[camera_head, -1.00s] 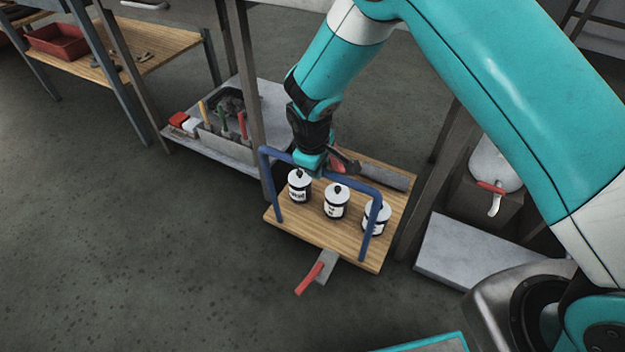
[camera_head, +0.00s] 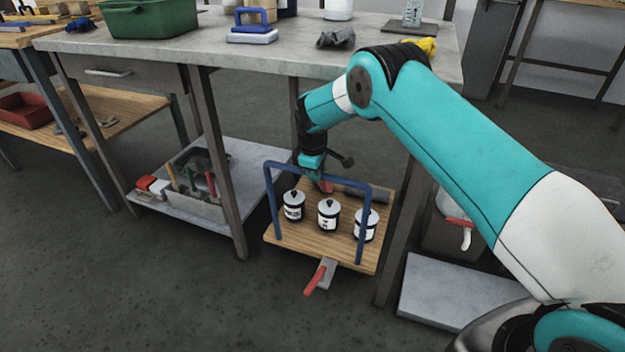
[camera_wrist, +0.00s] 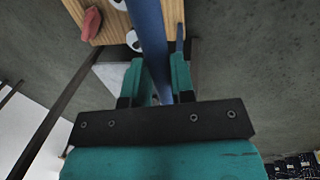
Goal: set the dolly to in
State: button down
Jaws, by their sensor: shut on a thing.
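The dolly (camera_head: 300,240) is a low wooden platform with a blue tube handle (camera_head: 274,205) standing over it. It sits between the legs of the grey workbench, with its front edge about level with the front legs. Three white and black cans (camera_head: 328,215) stand upright on it. A red-tipped lever (camera_head: 318,277) sticks out at its front edge. My gripper (camera_head: 316,172) is shut on the top bar of the handle. In the wrist view the blue bar (camera_wrist: 150,35) runs between my fingers (camera_wrist: 160,80); the exact contact is partly hidden.
The grey workbench (camera_head: 130,42) spans above the dolly; its legs (camera_head: 222,170) stand close on both sides. A low shelf (camera_head: 195,208) with a tool box is at left. A pale slab (camera_head: 455,290) lies at right. The floor in front is open.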

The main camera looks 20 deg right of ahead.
jog(key=shift+w+d, duration=0.2)
jog(key=shift+d, duration=0.05)
jog(key=c, duration=1)
grip_release()
jog(key=shift+d, duration=0.1)
jog(key=shift+s+a, duration=0.1)
jog(key=shift+a, duration=0.15)
